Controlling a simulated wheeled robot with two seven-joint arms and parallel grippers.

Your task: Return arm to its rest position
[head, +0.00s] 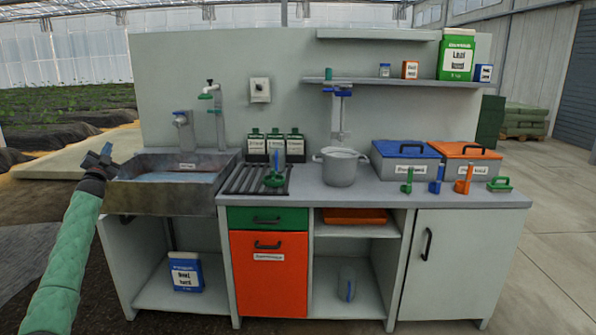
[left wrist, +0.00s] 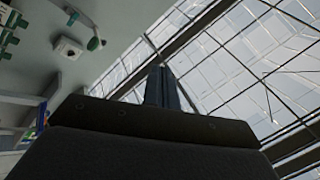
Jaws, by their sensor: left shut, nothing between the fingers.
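My left arm comes in from the lower left in the head view, with a green sleeve. My left gripper (head: 105,154) is raised at the left end of the skid, in front of the left edge of the sink (head: 135,200). Its fingers are shut with nothing between them. In the left wrist view the fingers (left wrist: 162,88) stand together and point up toward the glass roof. My right gripper is not in view.
The worktop carries a drying rack (head: 245,180), a grey pot (head: 340,168), and two lidded boxes, blue (head: 405,150) and orange (head: 466,150). Several small tools stand at the right front. Taps (head: 215,100) rise behind the sink. Open floor lies left of the skid.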

